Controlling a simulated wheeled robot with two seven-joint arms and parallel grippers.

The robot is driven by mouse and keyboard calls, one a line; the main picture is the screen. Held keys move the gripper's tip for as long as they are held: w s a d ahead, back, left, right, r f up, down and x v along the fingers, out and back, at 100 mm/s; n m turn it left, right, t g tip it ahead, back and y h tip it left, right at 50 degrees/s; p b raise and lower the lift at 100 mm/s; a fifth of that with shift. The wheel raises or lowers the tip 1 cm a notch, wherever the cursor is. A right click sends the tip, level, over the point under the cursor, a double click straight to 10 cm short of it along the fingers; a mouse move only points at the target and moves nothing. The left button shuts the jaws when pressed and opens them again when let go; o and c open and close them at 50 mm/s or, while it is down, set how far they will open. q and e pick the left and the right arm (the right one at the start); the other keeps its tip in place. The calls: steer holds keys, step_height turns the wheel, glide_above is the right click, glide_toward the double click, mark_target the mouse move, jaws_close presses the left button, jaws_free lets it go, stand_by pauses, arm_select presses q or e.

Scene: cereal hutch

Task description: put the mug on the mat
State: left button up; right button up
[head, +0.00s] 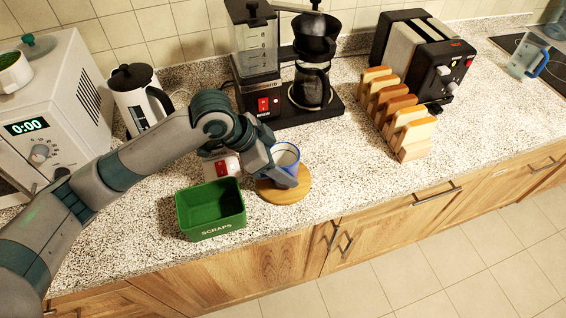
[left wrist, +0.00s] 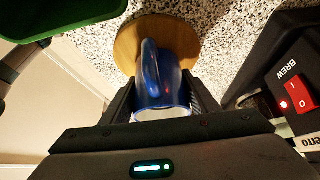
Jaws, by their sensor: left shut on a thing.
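A blue mug with a pale inside (head: 286,156) is at the round wooden mat (head: 297,193) on the counter. My left gripper (head: 284,176) is shut on the mug from its left side. In the left wrist view the mug (left wrist: 167,80) is between the fingers of the left gripper (left wrist: 163,98), its handle showing, with the mat (left wrist: 128,45) behind it. The mug looks upright over the mat; I cannot tell whether its base touches it. My right gripper is in neither view.
A green scraps bin (head: 211,222) stands close left of the mat. A coffee maker (head: 290,100) stands behind, a wooden rack of bread slices (head: 398,118) and a toaster (head: 425,60) to the right. A microwave (head: 62,110) and a kettle (head: 137,98) are at left. Counter right of the mat is clear.

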arm_select(q)
steer(key=shift+f, duration=0.25)
steer(key=o, duration=1.2)
steer(key=shift+o, duration=0.2)
steer(key=shift+r, duration=0.1)
steer(key=shift+a+r, duration=0.3)
steer(key=shift+r, duration=0.15)
steer(key=b+v, duration=0.2)
steer(key=v, duration=0.9)
steer(key=shift+s+d, duration=0.1)
